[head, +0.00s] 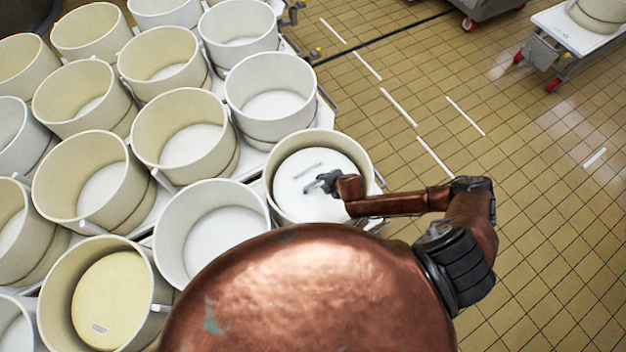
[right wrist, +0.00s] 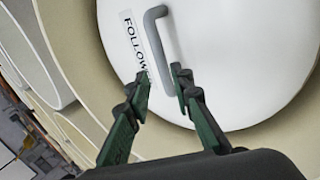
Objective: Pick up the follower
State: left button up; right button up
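The follower is a white disc (head: 300,207) lying inside a cream round mould (head: 367,165) at the table's right edge in the head view. In the right wrist view the follower (right wrist: 225,60) carries a grey bar handle (right wrist: 155,42) and a label that reads "FOLLOW", partly hidden. My right gripper (head: 321,183) is over the disc. In the right wrist view my right gripper (right wrist: 161,77) is open, its fingertips apart on either side of the handle's lower end. I cannot tell how far above the disc they are. My left gripper is out of view.
Several cream moulds (head: 180,139) crowd the white table to the left; one holds a yellowish disc (head: 112,300). My copper-coloured body fills the bottom middle. Tiled floor (head: 540,180) at the right is mostly clear, with a wheeled cart (head: 565,40) at the top right.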

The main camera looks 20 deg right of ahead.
aim_at(319, 181)
jog(key=shift+w+d+f, duration=0.25)
jog(key=shift+d+f, duration=0.1)
jog(key=shift+d, duration=0.05)
jog(key=x, duration=0.2)
jog(key=shift+w+a+f, duration=0.2)
jog(key=shift+a+f, duration=0.1)
jog(key=x, duration=0.3)
jog(key=shift+w+f, duration=0.15)
jog(key=shift+f, duration=0.25)
jog(key=shift+w+f, duration=0.1)
jog(key=shift+f, duration=0.05)
grip_shut()
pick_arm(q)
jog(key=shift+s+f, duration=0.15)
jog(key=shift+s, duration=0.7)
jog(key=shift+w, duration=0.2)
pick_arm(e)
jog(key=shift+r, duration=0.2)
